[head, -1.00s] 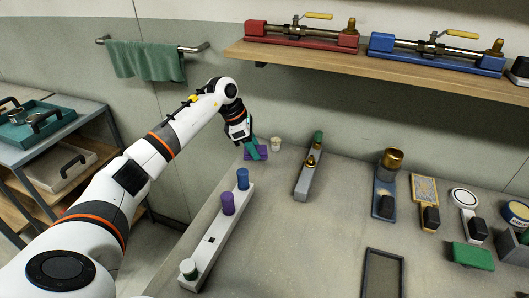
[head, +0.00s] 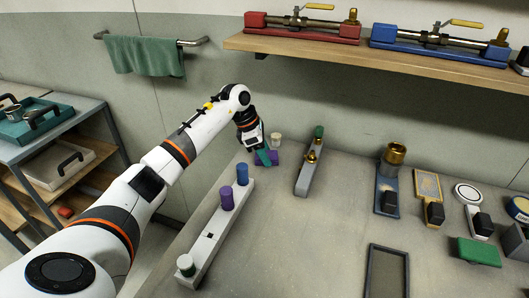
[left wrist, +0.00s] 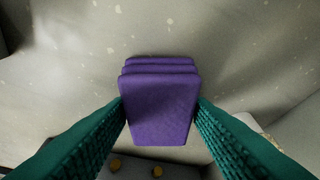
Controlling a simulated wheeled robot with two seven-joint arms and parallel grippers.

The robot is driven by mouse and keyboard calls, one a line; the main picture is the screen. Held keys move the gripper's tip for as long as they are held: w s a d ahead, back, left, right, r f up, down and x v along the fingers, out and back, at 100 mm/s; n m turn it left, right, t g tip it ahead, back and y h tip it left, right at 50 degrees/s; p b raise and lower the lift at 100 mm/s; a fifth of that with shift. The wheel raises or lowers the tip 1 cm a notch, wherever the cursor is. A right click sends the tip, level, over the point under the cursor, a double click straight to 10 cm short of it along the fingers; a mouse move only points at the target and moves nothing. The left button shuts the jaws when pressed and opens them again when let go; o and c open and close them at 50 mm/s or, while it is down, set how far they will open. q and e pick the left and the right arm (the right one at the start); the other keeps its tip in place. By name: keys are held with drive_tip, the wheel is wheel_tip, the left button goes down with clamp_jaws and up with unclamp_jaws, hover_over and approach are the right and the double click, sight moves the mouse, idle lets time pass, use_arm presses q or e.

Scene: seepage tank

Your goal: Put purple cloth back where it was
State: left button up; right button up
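The purple cloth (head: 266,158) is a small folded pad at the far left part of the grey table, beside the small cream cup. In the left wrist view the cloth (left wrist: 160,105) shows several stacked layers between the teal fingers, which touch both its sides. My left gripper (head: 262,152) is shut on it, with its fingers pointing down. Whether the cloth is clear of the table I cannot tell for sure. My right gripper is in neither view.
A small cream cup (head: 276,139) stands right behind the cloth. A grey block with brass and green fittings (head: 309,173) is to its right. A white rack with blue and purple cylinders (head: 215,230) is in front. A green towel (head: 146,57) hangs on a wall rail.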

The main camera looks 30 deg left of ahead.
use_arm(q)
drive_tip(key=shift+o, duration=1.2)
drive_tip(key=shift+r, duration=0.3)
drive_tip(key=v, duration=0.7)
drive_tip(key=shift+r, duration=0.15)
